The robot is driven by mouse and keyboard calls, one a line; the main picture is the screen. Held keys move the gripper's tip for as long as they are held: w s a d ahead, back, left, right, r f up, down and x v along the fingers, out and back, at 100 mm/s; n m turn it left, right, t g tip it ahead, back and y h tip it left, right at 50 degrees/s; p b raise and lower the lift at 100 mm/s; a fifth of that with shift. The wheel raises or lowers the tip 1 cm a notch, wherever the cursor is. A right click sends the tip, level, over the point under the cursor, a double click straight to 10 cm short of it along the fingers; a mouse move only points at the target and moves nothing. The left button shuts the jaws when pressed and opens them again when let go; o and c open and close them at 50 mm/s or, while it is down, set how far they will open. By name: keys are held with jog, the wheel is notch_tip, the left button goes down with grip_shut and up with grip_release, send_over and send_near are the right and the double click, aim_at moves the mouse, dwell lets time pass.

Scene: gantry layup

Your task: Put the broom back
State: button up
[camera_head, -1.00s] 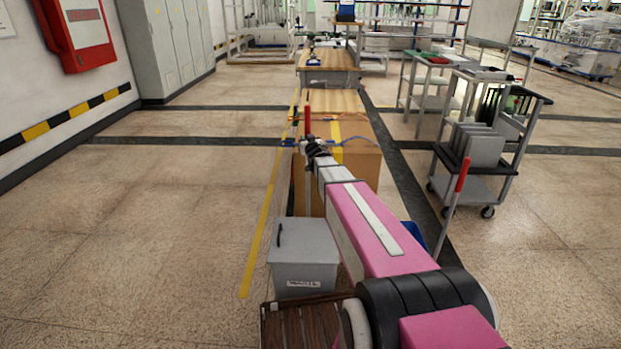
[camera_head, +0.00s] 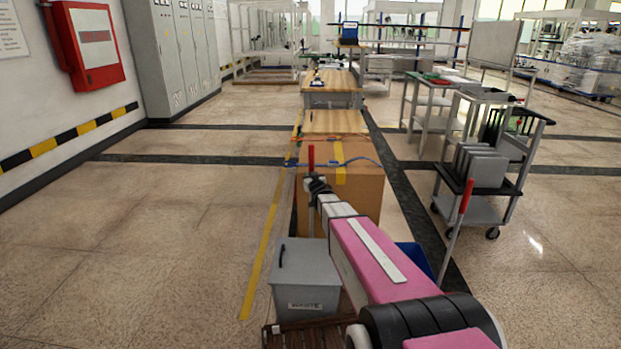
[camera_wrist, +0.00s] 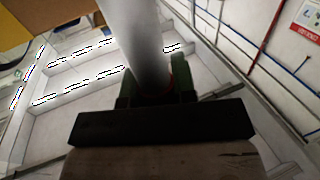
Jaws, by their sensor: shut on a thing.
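My gripper (camera_head: 317,185) is at the far end of my pink and white arm, in the middle of the head view. It is shut on a thin upright pole with a red upper end, which I take for the broom (camera_head: 311,157). In the wrist view a grey round shaft (camera_wrist: 145,45) stands between the dark green fingers of my gripper (camera_wrist: 155,90). The broom's lower end is hidden in the head view. A second red-gripped pole (camera_head: 466,197) leans at the right, and its lower end is out of sight.
A grey lidded waste bin (camera_head: 304,280) stands below my arm, near brown slats (camera_head: 305,337). A large brown box (camera_head: 362,195) is just beyond my gripper. A blue container (camera_head: 416,258) is partly hidden by my arm. A grey cart (camera_head: 490,205) stands right. The left floor is clear.

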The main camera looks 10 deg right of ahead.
jog(key=shift+f, duration=0.1)
jog(key=o, duration=0.9)
jog(key=shift+o, duration=0.2)
jog(key=s+f+g, duration=0.3)
jog(key=s+g, duration=0.3)
jog(key=s, duration=0.7)
jog(key=s+f+m+g+h, duration=0.1)
jog(key=s+f+g, duration=0.3)
jog(key=s, duration=1)
jog(key=s+f+g+h, duration=0.1)
jog(key=s+f+g, duration=0.2)
jog(key=s+g, duration=0.4)
jog(key=s, duration=0.6)
jog(key=shift+s+f+g, duration=0.15)
jog(key=shift+s+g, duration=0.2)
jog(key=shift+g, duration=0.05)
jog(key=shift+d, duration=0.1)
